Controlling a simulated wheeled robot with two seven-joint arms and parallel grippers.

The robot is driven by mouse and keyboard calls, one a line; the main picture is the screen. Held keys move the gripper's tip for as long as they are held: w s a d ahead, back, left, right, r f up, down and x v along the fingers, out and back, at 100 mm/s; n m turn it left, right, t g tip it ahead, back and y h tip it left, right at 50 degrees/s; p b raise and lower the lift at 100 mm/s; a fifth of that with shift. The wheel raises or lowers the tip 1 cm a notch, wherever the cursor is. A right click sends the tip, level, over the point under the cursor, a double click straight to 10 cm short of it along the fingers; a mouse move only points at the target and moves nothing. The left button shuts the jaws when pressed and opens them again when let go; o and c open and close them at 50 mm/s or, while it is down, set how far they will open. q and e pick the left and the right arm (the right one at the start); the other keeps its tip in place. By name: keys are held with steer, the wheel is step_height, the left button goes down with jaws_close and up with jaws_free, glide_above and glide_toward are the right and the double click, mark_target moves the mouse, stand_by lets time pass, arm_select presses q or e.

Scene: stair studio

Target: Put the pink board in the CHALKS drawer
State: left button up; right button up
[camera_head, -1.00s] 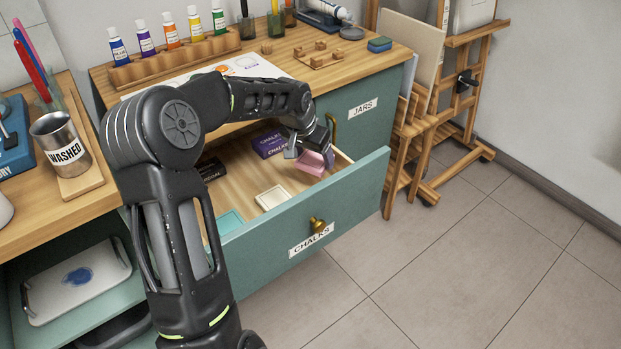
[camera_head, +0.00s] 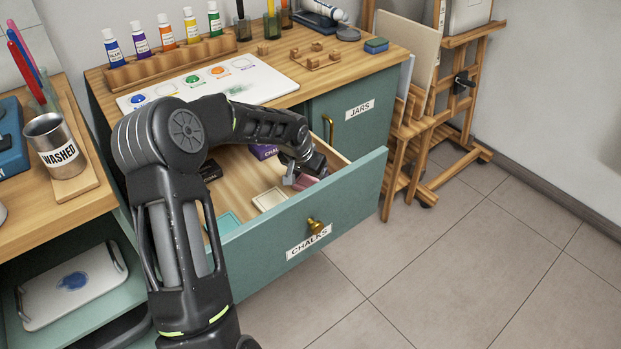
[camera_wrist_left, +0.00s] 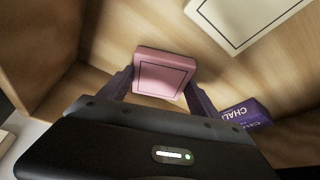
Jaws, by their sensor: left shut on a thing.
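The CHALKS drawer (camera_head: 345,206) is pulled open, with its label on the green front. My left gripper (camera_head: 305,178) is inside the drawer near its right end. It is shut on the pink board (camera_wrist_left: 163,74), which sits between the two fingers in the left wrist view. In the head view the pink board (camera_head: 312,180) is mostly hidden behind the gripper. I cannot tell whether the board touches the drawer floor. My right gripper is not in view.
In the drawer lie a purple chalk box (camera_head: 264,151), a dark box (camera_head: 209,171), a cream board (camera_head: 269,199) and a teal board (camera_head: 229,223). The wooden floor between them is bare. The counter (camera_head: 285,48) overhangs the drawer's back.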

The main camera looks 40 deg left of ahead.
arm_select(q)
steer(key=shift+f, duration=0.1)
steer(key=o, duration=1.3)
steer(key=shift+o, duration=0.2)
steer(key=shift+r, duration=0.2)
steer(key=p+v, duration=0.1)
steer(key=v, duration=1.1)
steer(key=shift+p, duration=0.3)
